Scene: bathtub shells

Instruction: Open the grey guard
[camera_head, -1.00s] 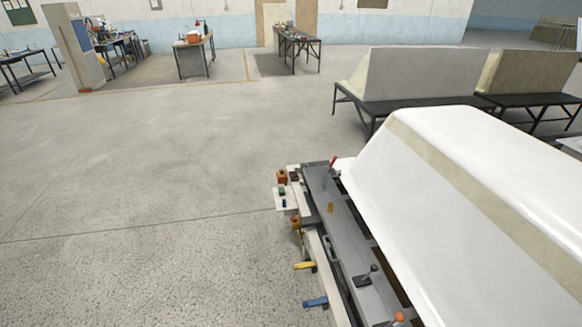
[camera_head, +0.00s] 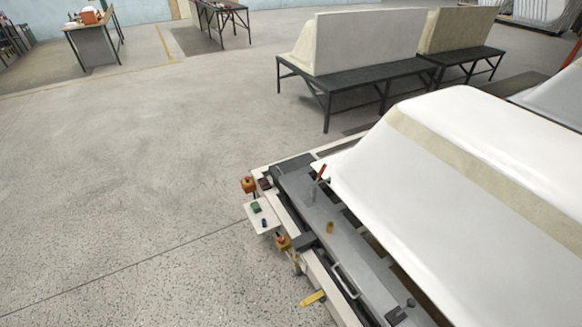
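A long grey panel (camera_head: 350,248), which looks like the grey guard, lies flat along the near side of the machine. A pale bar handle (camera_head: 346,282) sits on its outer edge. A red-handled lever (camera_head: 319,174) stands near its far end, and a small yellow-brown part (camera_head: 330,227) is on top of it. A dark knob or clamp (camera_head: 400,311) is at the near end. The panel's lower end is cut off by the frame. Neither of my grippers is in view.
A large white tub shell (camera_head: 450,165) rises right of the panel. Orange-topped buttons (camera_head: 248,185) and a small white control shelf (camera_head: 262,217) stick out at the machine's left. A yellow handle (camera_head: 313,298) juts out lower down. The floor (camera_head: 120,200) at left is clear.

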